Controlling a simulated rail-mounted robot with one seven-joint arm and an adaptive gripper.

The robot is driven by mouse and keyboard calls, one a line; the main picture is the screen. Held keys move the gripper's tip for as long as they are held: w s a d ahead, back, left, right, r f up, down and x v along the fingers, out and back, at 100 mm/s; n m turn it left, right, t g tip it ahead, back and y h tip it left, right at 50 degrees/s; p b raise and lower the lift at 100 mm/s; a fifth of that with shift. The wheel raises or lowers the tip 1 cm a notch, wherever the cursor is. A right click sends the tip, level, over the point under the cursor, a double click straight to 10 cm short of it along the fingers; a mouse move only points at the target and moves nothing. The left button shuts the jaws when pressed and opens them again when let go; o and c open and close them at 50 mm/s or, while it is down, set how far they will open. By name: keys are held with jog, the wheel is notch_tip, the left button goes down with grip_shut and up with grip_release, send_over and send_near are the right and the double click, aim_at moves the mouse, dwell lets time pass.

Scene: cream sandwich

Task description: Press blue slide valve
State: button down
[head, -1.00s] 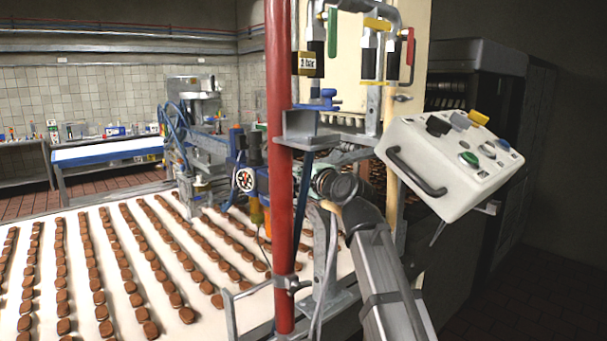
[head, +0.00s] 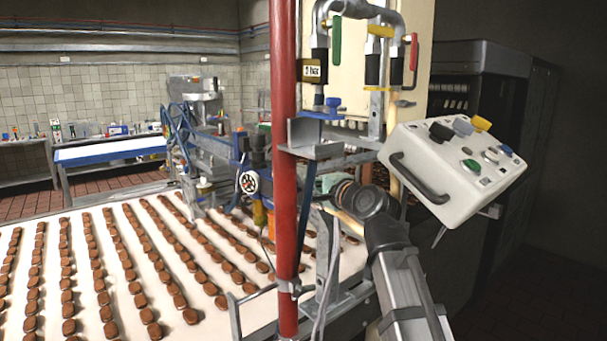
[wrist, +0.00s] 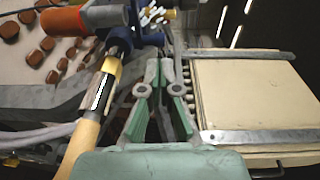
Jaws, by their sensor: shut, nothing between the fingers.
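My gripper (wrist: 159,68) is in the middle of the wrist view, with green-grey fingers drawn together at the tips and nothing between them. In the head view its fingertips are hidden behind the red pole. A small blue valve part (head: 324,108) sits below the yellow pressure label, above the grey bracket. Dark blue fittings (head: 256,150) with a gauge are left of the pole. In the wrist view, a dark blue fitting (wrist: 118,38) lies ahead and left of the fingertips, apart from them. I cannot tell which blue part is the slide valve.
The red pole (head: 284,230) stands close to my arm. A yellow-brown hose (wrist: 88,130) runs beside my fingers on the left. A cream box (wrist: 250,95) is at the right. A control panel (head: 462,165) and a conveyor of biscuits (head: 85,320) flank the arm.

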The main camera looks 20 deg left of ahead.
jog(key=v, duration=0.3)
jog(key=shift+s+d, duration=0.15)
jog(key=shift+d, duration=0.05)
